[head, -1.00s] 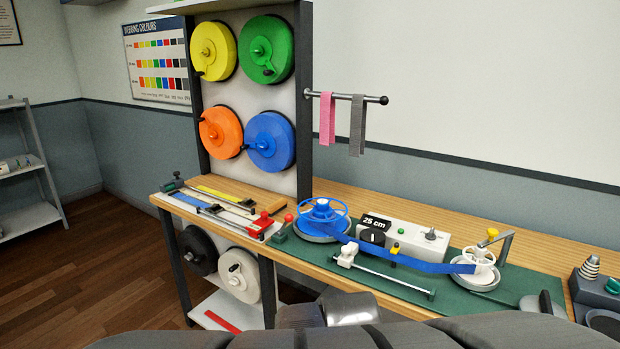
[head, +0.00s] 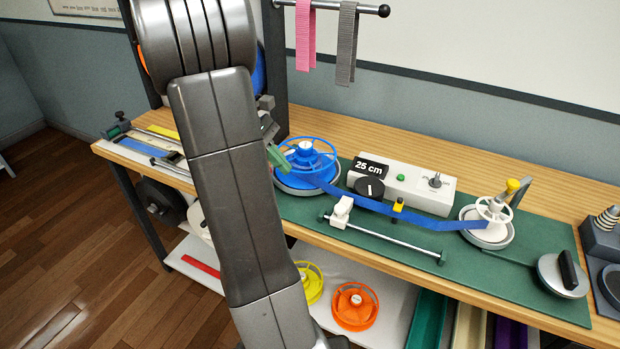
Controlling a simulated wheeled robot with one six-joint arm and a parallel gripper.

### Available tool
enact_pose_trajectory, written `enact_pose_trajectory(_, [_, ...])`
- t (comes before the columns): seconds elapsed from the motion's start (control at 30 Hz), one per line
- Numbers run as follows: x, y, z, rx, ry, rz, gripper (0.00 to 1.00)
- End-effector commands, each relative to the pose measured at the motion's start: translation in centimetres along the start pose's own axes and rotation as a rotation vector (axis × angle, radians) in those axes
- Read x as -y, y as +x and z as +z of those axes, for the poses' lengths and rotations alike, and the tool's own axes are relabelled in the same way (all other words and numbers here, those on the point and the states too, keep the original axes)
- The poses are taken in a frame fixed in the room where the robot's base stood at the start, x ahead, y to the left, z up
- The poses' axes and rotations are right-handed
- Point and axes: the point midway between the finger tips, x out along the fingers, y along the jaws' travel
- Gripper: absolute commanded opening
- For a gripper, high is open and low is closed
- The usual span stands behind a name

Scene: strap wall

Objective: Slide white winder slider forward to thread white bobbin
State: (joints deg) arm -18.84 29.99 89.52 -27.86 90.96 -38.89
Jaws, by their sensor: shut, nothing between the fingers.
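The white winder slider (head: 342,211) sits at the left end of a metal rail (head: 395,240) along the bench's front. The white bobbin (head: 494,212) stands on a round pale plate to the right. A blue strap (head: 420,222) runs from the blue spool (head: 308,160), past a small yellow-topped guide (head: 398,206), to the white bobbin. Whether the strap's end is inside the bobbin is too small to tell. My gripper (head: 280,157) is shut and empty, at the left edge of the blue spool and left of the slider, apart from the slider. My arm partly hides it.
A white box (head: 405,182) with a "25 cm" display and black dial stands behind the strap. A yellow-knobbed lever (head: 513,187) rises by the bobbin. A pink strap (head: 305,32) and a grey strap (head: 347,42) hang above. Yellow and orange spools (head: 355,306) lie on the shelf below.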

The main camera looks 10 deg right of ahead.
Motion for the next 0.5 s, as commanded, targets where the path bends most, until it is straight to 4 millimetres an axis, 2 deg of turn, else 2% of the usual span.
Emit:
enact_pose_trajectory(0.17, [0.0,2.1,0.1,0.004,-0.001,-0.003,0.0])
enact_pose_trajectory(0.5, [0.1,9.4,0.1,0.003,0.0,-0.005,0.0])
